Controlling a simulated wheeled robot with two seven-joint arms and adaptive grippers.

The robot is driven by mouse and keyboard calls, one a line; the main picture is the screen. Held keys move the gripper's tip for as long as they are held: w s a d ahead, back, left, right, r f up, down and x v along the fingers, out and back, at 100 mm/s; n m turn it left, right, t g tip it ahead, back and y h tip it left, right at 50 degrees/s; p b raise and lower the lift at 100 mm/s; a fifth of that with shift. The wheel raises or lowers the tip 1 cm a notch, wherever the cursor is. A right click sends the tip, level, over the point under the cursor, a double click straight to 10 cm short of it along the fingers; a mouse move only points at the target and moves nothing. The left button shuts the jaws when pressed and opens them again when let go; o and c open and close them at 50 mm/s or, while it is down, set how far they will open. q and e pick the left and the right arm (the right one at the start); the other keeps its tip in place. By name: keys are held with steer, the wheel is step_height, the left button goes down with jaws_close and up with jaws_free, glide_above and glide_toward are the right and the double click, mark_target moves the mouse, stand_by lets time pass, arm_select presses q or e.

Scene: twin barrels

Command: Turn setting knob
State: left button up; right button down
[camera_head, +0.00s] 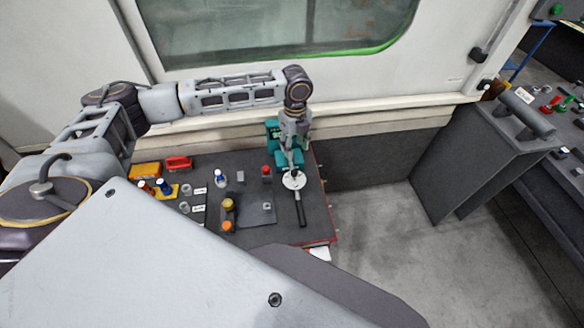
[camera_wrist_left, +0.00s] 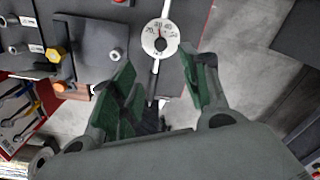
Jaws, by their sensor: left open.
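The setting knob is a round white dial with printed numbers (camera_head: 293,180), on the right part of the dark control panel (camera_head: 255,185). It also shows in the left wrist view, where the dial (camera_wrist_left: 161,38) has a white bar on its upper side and a thin dark handle running down. In the head view, a black handle (camera_head: 301,210) extends from the dial toward me. My left gripper (camera_head: 291,160) is right at the dial. In its wrist view the gripper (camera_wrist_left: 157,62) is open, with the dial just beyond the fingertips and the handle in the gap. Contact cannot be told. My right gripper is not in view.
A red button (camera_head: 266,170) and a yellow knob (camera_head: 228,204) are left of the dial. Several other knobs, labels and a red box (camera_head: 178,163) fill the panel's left. A wall with a window is behind. Open floor (camera_head: 375,215) lies right of the panel.

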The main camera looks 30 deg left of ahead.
arm_select(q)
steer(key=p, duration=0.2)
glide_toward(294, 172)
step_height(294, 172, down, 7)
steer(key=shift+f, duration=0.95)
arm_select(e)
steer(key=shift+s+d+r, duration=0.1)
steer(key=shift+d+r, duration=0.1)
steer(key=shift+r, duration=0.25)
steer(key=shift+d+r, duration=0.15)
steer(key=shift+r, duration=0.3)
arm_select(q)
steer(key=c, duration=1)
jaws_close()
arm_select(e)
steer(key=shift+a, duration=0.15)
